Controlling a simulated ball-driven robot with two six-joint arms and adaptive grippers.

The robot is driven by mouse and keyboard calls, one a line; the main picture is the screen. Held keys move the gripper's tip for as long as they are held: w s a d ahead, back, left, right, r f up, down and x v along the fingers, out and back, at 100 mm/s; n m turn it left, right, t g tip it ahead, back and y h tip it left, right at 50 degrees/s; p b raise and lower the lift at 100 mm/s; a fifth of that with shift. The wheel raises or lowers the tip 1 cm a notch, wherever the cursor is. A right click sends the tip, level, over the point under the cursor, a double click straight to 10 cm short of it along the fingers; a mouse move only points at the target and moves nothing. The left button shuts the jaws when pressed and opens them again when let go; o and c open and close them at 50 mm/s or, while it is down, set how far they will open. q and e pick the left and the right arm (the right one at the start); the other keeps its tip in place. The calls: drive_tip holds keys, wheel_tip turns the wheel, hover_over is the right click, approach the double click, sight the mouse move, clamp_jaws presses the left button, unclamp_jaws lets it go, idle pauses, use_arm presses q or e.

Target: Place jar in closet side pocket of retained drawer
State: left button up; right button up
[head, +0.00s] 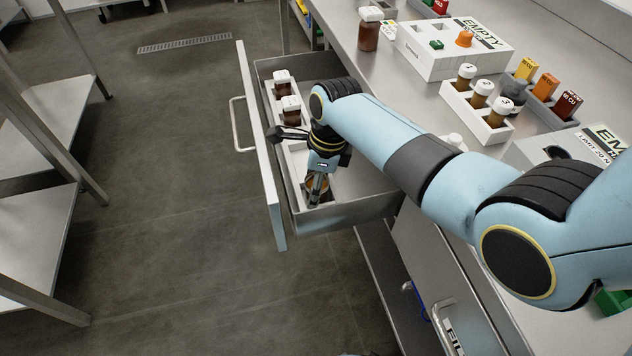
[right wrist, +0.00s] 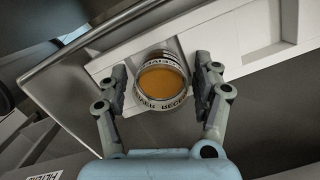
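The open drawer (head: 350,222) holds a white rack of pockets (head: 296,180) along its front side. Two brown jars with white lids, one (head: 282,88) behind the other (head: 291,115), stand in the rack's far part. My right gripper (head: 316,192) points down at the rack's near end. In the right wrist view, an amber round-ended jar (right wrist: 162,82) with a lettered band is between the fingers of my right gripper (right wrist: 163,85). Small gaps show on both sides of it, so the fingers look open around it. The jar's lower part is hidden. My left gripper is out of view.
On the counter stand a brown jar (head: 369,32), a white box marked EMPTY (head: 440,65), a white rack of numbered jars (head: 470,108) and a grey tray of coloured boxes (head: 557,115). Open floor (head: 170,200) lies left of the drawer. A lower drawer (head: 440,290) stands below.

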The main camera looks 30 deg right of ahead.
wheel_tip(320, 180, up, 12)
drive_tip(key=s+d+p, duration=0.1)
drive_tip(key=p, duration=0.2)
drive_tip(key=shift+d, duration=0.25)
idle(0.5)
